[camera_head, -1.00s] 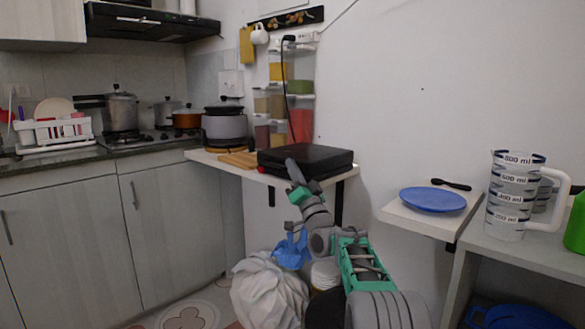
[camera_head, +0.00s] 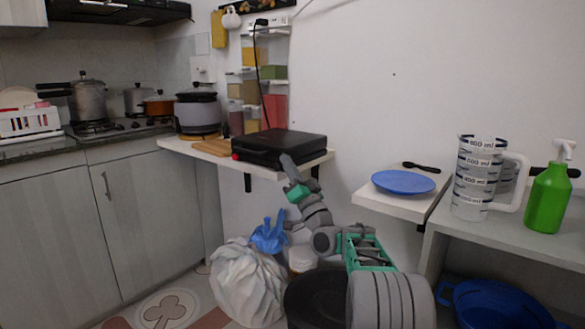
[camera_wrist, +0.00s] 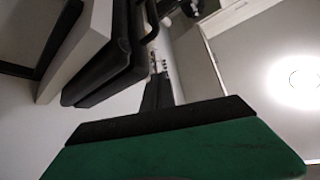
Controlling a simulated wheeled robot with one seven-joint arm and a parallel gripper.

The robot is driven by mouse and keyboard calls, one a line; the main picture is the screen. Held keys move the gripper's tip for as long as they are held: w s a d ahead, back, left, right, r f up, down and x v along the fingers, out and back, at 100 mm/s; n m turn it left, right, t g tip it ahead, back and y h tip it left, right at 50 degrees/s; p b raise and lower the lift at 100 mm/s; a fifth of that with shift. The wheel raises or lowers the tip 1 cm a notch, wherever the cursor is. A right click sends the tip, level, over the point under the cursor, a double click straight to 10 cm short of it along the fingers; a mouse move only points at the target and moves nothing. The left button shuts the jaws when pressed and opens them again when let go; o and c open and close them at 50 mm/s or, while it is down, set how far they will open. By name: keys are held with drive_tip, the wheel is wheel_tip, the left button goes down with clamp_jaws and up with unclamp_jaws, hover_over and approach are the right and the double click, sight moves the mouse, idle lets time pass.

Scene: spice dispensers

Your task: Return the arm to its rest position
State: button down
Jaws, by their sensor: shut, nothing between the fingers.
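My gripper (camera_head: 289,161) is at the end of my green and grey arm, which rises from the lower right in the head view. It is raised in front of the right part of a black case (camera_head: 268,143) on the wall shelf; I cannot tell whether it touches it. In the wrist view my gripper's dark fingers (camera_wrist: 158,92) stand together above the green body, with nothing seen between them. The black case also shows there at upper left (camera_wrist: 112,72).
The white wall shelf (camera_head: 183,146) also holds a rice cooker and cutting board. Below are a white bag (camera_head: 248,285) and a dark bin (camera_head: 315,298). The wall between shelves is bare.

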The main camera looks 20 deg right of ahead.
drive_tip(key=s+a+r+n+g+y+p, duration=0.1)
drive_tip(key=s+a+r+n+g+p, duration=0.25)
drive_tip(key=a+p, duration=0.5)
drive_tip(key=s+a+r+n+g+p, duration=0.15)
drive_tip(key=a+r+g+p, duration=0.25)
drive_tip(key=a+g+p, duration=0.45)
drive_tip(key=s+f+g+h+p, duration=0.1)
drive_tip(key=s+g+p, duration=0.3)
drive_tip(key=s+p, duration=0.6)
drive_tip(key=s+g+h+p, duration=0.3)
drive_tip(key=s+p, duration=0.8)
drive_tip(key=s, duration=1.3)
drive_tip(key=g, duration=0.2)
drive_tip(key=shift+s+f+g, duration=0.25)
drive_tip(key=shift+f+g, duration=0.05)
drive_tip(key=shift+f, duration=0.05)
